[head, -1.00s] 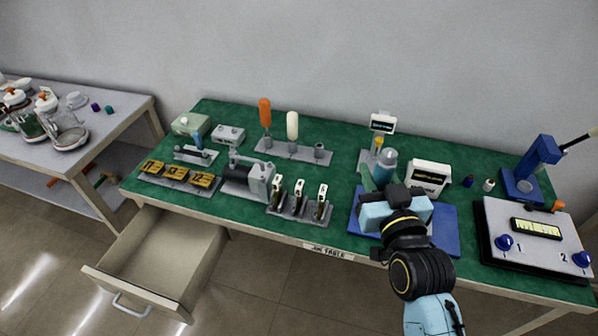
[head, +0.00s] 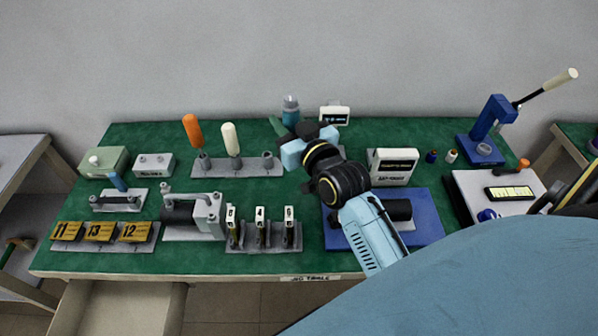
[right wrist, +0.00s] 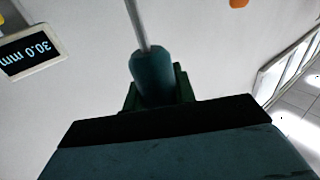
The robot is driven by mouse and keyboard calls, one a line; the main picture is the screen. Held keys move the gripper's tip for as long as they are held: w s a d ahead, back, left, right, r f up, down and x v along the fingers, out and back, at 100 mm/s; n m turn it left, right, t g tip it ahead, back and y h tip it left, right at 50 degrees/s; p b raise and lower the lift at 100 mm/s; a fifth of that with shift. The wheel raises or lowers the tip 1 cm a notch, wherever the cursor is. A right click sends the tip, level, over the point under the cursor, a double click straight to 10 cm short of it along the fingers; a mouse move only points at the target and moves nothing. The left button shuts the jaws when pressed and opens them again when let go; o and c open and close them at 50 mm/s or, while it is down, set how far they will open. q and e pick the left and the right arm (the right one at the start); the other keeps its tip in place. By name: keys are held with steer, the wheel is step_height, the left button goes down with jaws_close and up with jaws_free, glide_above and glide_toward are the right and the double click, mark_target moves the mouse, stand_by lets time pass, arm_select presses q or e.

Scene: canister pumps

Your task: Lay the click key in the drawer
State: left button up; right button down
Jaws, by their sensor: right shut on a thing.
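The click key (head: 291,112) shows in the head view as a blue-grey handle with a grey top, over the back of the green table. In the right wrist view its teal handle (right wrist: 153,75) sits between dark green fingers, with a thin grey shaft running away from it. My right gripper (head: 287,130) is shut on the handle and holds it raised, left of the display sign. The drawer (head: 172,310) is pulled open below the table's front left; only part shows, cut off by the lower edge. My left gripper is not in view.
On the table stand a rack with orange and white handles (head: 237,167), a grey clamp-like device (head: 205,215), numbered keys (head: 262,238) and yellow number blocks (head: 100,232). A display sign (head: 334,115) and a blue base plate (head: 425,222) are nearby. A blue lever press (head: 490,130) stands right.

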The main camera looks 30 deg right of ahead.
steer(key=f, duration=0.2)
steer(key=f+b, duration=0.1)
steer(key=f, duration=0.1)
steer(key=shift+s+d+f, duration=0.15)
steer(key=shift+s+f, duration=0.05)
steer(key=shift+f, duration=0.2)
step_height(320, 180, down, 5)
steer(key=shift+r+b, duration=0.1)
steer(key=shift+b, duration=0.55)
steer(key=c, duration=1.6)
jaws_free()
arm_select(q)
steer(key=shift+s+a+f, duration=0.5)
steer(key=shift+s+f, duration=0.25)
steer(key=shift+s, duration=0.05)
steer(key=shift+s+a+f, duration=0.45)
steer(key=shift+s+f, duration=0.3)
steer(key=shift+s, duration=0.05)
arm_select(e)
steer(key=o, duration=0.5)
steer(key=shift+c, duration=0.2)
